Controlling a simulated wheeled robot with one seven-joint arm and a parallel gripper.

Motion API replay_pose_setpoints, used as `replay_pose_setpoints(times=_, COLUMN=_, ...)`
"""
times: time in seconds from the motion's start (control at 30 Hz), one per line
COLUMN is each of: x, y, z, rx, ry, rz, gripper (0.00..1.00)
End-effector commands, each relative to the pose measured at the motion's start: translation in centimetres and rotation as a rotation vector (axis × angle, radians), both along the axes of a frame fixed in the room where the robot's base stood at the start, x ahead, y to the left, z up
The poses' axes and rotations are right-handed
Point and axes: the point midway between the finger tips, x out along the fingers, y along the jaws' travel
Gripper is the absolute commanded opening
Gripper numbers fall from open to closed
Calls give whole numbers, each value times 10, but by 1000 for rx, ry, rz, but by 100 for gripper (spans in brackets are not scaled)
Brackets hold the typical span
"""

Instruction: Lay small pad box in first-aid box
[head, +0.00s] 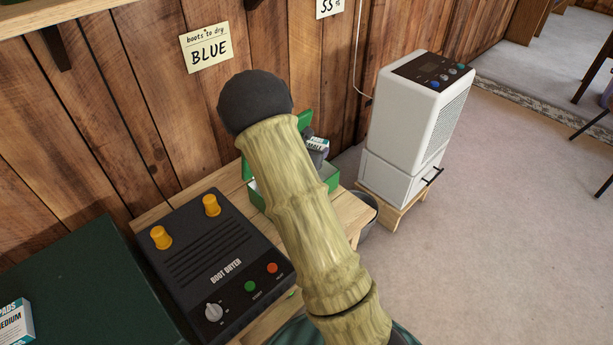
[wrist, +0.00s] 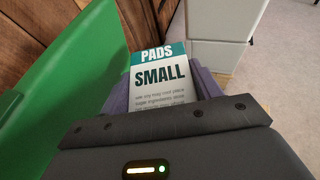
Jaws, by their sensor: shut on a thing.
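The small pad box (head: 318,144), white and teal, shows in the head view just right of my arm. In the wrist view the small pad box (wrist: 160,78) reads "PADS SMALL" and sits between my purple-grey fingers. My gripper (head: 319,156) is shut on it and holds it at the open green first-aid box (head: 334,184). The first-aid box's raised lid (head: 305,120) stands toward the wall; in the wrist view a large green panel (wrist: 70,85) fills the left. My arm hides most of the first-aid box, and its inside cannot be seen.
A black boot dryer (head: 205,260) with yellow posts stands left of the first-aid box on the wooden bench (head: 345,207). A medium pads box (head: 14,322) lies on a dark green surface at far left. A white appliance (head: 410,120) stands at right. Open carpet lies beyond.

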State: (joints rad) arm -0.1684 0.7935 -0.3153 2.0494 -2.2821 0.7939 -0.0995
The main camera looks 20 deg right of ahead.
Motion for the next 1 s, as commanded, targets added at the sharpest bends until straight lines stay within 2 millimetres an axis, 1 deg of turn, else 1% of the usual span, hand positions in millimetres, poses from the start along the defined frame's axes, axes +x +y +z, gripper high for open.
replay_pose_setpoints(times=0.03, x=-1, y=-2, z=-15, rx=-1, ry=2, rz=-3, gripper=40)
replay_pose_setpoints(times=0.13, x=-1, y=-5, z=-28, rx=-1, ry=1, rz=-7, gripper=40)
replay_pose_setpoints(times=0.2, x=-1, y=-6, z=-31, rx=0, ry=-1, rz=-9, gripper=40)
replay_pose_setpoints(times=0.5, x=-1, y=-5, z=-31, rx=0, ry=-1, rz=-8, gripper=40)
replay_pose_setpoints(times=0.57, x=-1, y=-5, z=-36, rx=-1, ry=1, rz=-7, gripper=40)
replay_pose_setpoints(times=0.7, x=-1, y=-4, z=-58, rx=-1, ry=1, rz=-7, gripper=40)
replay_pose_setpoints(times=0.8, x=-1, y=-4, z=-68, rx=-1, ry=1, rz=-6, gripper=40)
replay_pose_setpoints(times=1.0, x=-1, y=-4, z=-67, rx=0, ry=-1, rz=-6, gripper=40)
